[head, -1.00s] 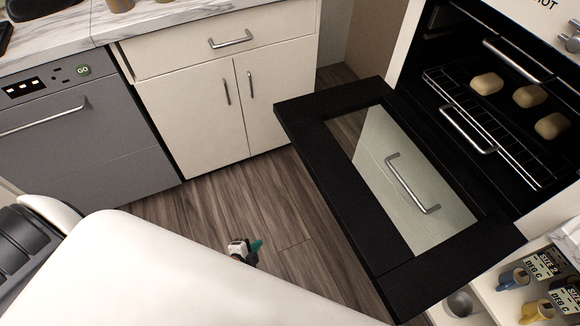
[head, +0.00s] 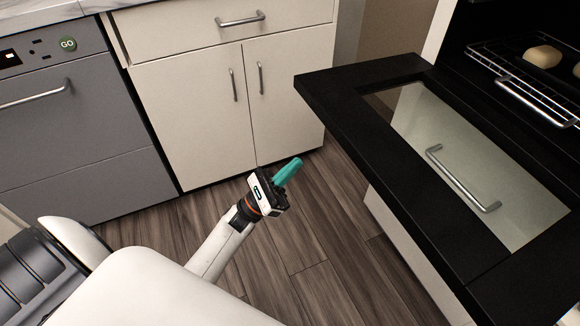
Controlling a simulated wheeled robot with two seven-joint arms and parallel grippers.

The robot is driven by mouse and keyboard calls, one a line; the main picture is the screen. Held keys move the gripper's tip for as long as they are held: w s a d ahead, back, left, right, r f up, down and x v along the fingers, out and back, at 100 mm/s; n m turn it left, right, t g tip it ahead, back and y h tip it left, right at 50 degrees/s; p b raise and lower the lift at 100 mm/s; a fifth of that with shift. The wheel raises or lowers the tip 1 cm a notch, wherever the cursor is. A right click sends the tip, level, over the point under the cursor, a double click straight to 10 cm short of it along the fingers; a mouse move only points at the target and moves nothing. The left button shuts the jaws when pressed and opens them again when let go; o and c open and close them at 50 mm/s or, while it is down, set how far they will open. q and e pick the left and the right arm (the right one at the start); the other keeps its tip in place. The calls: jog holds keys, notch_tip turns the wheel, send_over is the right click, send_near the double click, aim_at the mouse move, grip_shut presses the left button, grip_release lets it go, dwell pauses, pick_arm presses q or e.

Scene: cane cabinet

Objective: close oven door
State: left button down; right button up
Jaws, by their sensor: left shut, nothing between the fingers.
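The oven door (head: 360,105) is a black frame with a glass pane (head: 480,160). It hangs open, folded down, and juts out from the oven (head: 470,20) at the right. My left gripper (head: 289,171), with teal fingers, is shut and empty. In the picture it is to the left of the door, over the floor and apart from the door. My right gripper is not in view.
Inside the oven a wire rack (head: 510,75) holds bread rolls (head: 542,56). A white cabinet (head: 200,110) and a grey dishwasher (head: 75,140) stand at the back. Wooden floor (head: 310,225) lies clear between them and the oven door.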

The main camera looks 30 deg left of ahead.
pick_arm(q)
jog(key=w+d+r+p, duration=0.1)
jog(key=w+d+r, duration=0.2)
jog(key=r, duration=0.5)
jog(key=shift+w+r+p, duration=0.3)
jog(key=shift+w+p, duration=0.05)
jog(key=shift+w, duration=0.25)
jog(key=shift+r, duration=0.1)
